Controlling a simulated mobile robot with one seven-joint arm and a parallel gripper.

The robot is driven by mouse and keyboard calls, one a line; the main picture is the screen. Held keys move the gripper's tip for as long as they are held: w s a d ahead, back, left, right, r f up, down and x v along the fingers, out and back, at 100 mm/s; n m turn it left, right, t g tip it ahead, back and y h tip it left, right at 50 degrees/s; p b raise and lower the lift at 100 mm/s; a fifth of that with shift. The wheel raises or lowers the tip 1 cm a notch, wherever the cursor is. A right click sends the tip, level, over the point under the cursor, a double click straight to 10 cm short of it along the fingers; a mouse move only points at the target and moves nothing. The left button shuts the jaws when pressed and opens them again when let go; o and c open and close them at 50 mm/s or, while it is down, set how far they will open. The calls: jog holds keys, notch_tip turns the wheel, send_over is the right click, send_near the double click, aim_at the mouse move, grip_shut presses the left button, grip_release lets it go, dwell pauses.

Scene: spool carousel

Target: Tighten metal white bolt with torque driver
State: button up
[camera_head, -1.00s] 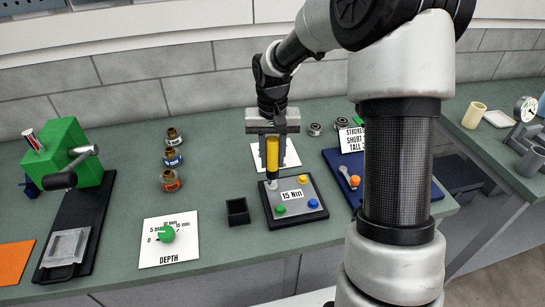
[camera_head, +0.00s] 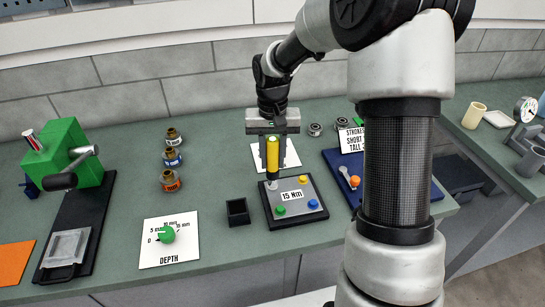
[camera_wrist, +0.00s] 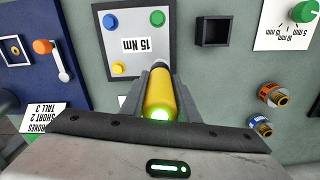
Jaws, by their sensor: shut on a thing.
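My gripper (camera_head: 273,158) points down and is shut on the yellow torque driver (camera_head: 273,152), which stands upright between the fingers. The driver also shows in the wrist view (camera_wrist: 159,97), with a green light glowing at its near end. Its dark tip is over the back-left corner of the grey plate marked 15 Nm (camera_head: 297,207). The white bolt (camera_head: 270,185) is partly visible at that corner, below the tip. The wrist view hides the bolt behind the driver, and I cannot tell whether the tip is seated on it.
The plate also bears a green bolt (camera_head: 280,210), a blue bolt (camera_head: 312,204) and a yellow bolt (camera_head: 303,180). A small black open box (camera_head: 237,212) stands left of the plate. A blue tray (camera_head: 425,196) with a sign (camera_head: 352,140) is to the right.

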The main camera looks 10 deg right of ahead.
aim_at(273, 139)
jog(key=shift+w+r+p, duration=0.1)
jog(key=shift+r+p, duration=1.55)
jog(key=shift+r, duration=0.9)
